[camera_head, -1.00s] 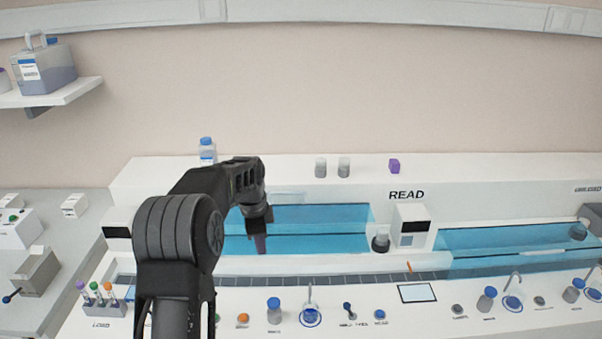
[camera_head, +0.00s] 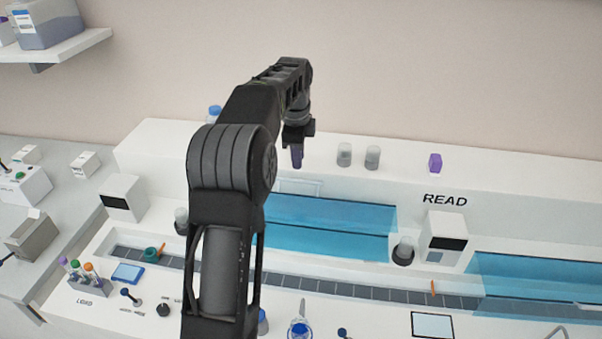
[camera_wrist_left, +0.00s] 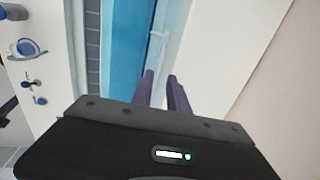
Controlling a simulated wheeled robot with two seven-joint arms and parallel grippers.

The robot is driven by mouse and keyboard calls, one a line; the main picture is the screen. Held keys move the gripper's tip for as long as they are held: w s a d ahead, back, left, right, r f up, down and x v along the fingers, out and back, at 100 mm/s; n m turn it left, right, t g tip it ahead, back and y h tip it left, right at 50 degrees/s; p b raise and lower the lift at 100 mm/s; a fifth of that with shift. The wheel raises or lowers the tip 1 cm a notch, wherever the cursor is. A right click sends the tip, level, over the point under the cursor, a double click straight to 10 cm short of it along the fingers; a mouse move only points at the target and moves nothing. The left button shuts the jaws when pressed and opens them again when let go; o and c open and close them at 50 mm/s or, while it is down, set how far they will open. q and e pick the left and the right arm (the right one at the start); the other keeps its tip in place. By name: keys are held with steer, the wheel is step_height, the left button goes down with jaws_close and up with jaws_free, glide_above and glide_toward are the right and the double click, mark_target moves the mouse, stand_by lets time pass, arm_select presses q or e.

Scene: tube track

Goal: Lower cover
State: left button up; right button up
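A see-through blue cover (camera_head: 335,225) spans the middle of the white track machine (camera_head: 510,195), left of the READ unit. A second blue cover (camera_head: 530,285) is on the right. My left gripper (camera_head: 297,160) points down above the back edge of the middle cover, apart from it as far as I can tell. In the left wrist view its two dark purple fingers (camera_wrist_left: 160,85) have a gap between them with nothing in it. Blue cover (camera_wrist_left: 122,50) and a pale bar (camera_wrist_left: 157,45) lie beyond the fingertips. My right gripper is out of view.
The READ unit (camera_head: 444,238) stands right of the cover. Two grey-capped vials (camera_head: 372,157) and a purple block (camera_head: 435,162) sit on the back ledge. A rack of tubes (camera_head: 88,285) is at front left. The wall is close behind.

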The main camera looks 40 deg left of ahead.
mark_target(299, 180)
arm_select(q)
steer(key=shift+w+a+f+p, duration=0.1)
steer(key=shift+w+f+p, duration=0.1)
steer(key=shift+f, duration=1.1)
steer(key=shift+w+a+f+p, duration=0.15)
steer(key=shift+w+f+p, duration=0.1)
steer(key=shift+f, duration=1)
steer(key=shift+w+a+f+p, duration=0.1)
steer(key=shift+w+f+p, duration=0.1)
steer(key=shift+f, duration=1.1)
steer(key=shift+c, duration=0.6)
jaws_close()
